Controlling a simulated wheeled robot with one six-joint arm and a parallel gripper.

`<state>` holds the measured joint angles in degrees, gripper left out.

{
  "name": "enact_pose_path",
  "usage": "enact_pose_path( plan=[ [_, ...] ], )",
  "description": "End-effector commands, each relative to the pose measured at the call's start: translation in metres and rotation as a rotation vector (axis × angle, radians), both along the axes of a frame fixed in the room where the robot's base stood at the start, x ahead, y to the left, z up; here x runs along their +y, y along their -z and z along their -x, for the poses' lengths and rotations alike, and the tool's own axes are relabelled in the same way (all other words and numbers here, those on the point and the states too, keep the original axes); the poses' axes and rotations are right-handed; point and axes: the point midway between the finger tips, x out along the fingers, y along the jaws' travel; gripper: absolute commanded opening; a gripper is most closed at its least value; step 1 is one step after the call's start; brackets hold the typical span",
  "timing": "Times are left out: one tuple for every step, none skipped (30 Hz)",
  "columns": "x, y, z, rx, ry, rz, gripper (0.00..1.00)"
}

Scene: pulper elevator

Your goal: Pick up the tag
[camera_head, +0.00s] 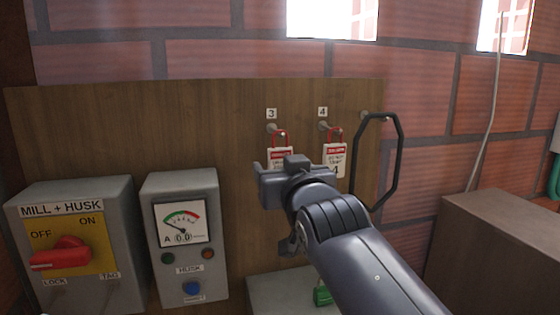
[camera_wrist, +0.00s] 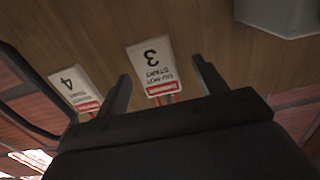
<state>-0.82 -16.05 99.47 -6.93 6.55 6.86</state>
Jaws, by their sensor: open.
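Two white tags with red header bands hang by red loops from pegs on the wooden board. Tag 3 (camera_head: 281,155) hangs under the number 3 plate, its lower part hidden behind my gripper. Tag 4 (camera_head: 334,160) hangs to its right. In the wrist view, upside down, tag 3 (camera_wrist: 151,68) reads "DO NOT START" and appears between the two fingers, with tag 4 (camera_wrist: 75,86) left of them. My gripper (camera_wrist: 162,80) is open and empty, just in front of the board; it also shows in the head view (camera_head: 279,167). I see no finger touching a tag.
A black wire loop (camera_head: 398,160) hangs just right of tag 4, close to my arm. The MILL + HUSK switch box (camera_head: 110,235) and a meter box (camera_head: 158,262) stand left. A green padlock (camera_head: 321,296) is below, partly behind my arm.

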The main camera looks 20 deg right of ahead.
Motion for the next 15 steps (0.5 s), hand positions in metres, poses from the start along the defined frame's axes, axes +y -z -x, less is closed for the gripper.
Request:
enact_pose_path(
  plan=[
    [-0.001,-0.003,-0.004,0.003,0.001,-0.001,0.67],
    [-0.001,-0.004,-0.007,0.004,0.001,-0.001,0.67],
    [-0.001,-0.006,-0.011,0.004,0.001,-0.001,0.67],
    [-0.002,-0.007,-0.015,0.005,0.002,-0.001,0.67],
    [-0.002,-0.008,-0.017,0.005,0.001,0.000,0.67],
    [-0.002,-0.008,-0.021,0.005,0.001,-0.001,0.67],
    [-0.003,-0.008,-0.024,0.006,0.001,-0.001,0.67],
    [-0.003,-0.009,-0.026,0.005,0.002,-0.001,0.67],
    [-0.004,-0.009,-0.029,0.005,0.002,-0.001,0.67],
    [-0.003,-0.004,-0.034,0.005,0.002,0.000,0.67],
    [-0.003,-0.004,-0.037,0.004,0.002,0.000,0.67],
    [-0.003,-0.004,-0.041,0.003,0.001,-0.001,0.67],
    [-0.003,-0.004,-0.043,0.003,0.001,-0.001,0.67],
    [-0.003,-0.004,-0.045,0.003,0.001,0.000,0.67],
    [-0.003,-0.004,-0.047,0.002,0.001,0.000,0.67]
  ],
)
